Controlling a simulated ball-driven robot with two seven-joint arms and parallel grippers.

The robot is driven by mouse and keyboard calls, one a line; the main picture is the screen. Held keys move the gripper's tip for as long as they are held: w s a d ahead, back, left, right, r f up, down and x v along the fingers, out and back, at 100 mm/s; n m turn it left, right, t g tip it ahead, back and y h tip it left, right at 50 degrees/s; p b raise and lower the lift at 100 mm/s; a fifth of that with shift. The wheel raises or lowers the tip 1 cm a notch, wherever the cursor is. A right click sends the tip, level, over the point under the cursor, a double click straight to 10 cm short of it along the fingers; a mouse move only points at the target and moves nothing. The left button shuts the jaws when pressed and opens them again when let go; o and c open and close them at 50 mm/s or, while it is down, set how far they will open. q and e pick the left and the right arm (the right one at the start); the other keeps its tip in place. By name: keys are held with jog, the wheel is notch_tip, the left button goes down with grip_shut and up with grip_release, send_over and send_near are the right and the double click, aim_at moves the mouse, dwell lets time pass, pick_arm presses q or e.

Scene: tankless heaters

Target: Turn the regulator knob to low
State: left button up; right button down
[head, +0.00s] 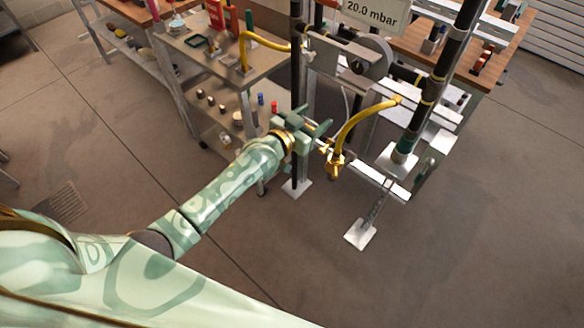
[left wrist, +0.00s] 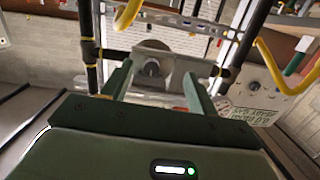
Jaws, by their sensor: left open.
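The regulator (head: 372,58) is a round grey body on a metal bracket in the pipe rig, below a sign reading 20.0 mbar (head: 375,13). In the left wrist view the regulator body is behind the gripper, with a dark round knob (left wrist: 152,67) at its centre. The knob's setting is too small to read. My left gripper (head: 322,128) is in front of and below the regulator in the head view. It is open and empty, and in the left wrist view its two fingers (left wrist: 157,82) stand either side of the knob's line of sight, apart from it. My right gripper is not in view.
A yellow hose (head: 352,122) with a brass end hangs close to my left gripper. Black upright pipes (head: 297,60) stand beside the regulator. A shelf cart (head: 215,65) stands to the left and a wooden bench (head: 470,55) behind. The floor in front is clear.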

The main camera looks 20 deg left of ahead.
pick_arm(q)
jog(key=s+a+f+g+y, duration=0.1)
jog(key=s+f, duration=0.2)
jog(key=f, duration=0.4)
jog(key=s+a+f+g, duration=0.1)
jog(key=s+f, duration=0.2)
jog(key=f, duration=0.4)
jog(key=shift+s+a+n+g+y, duration=0.15)
jog(key=shift+s+n+g+y, duration=0.15)
jog(key=shift+s+g+y, duration=0.1)
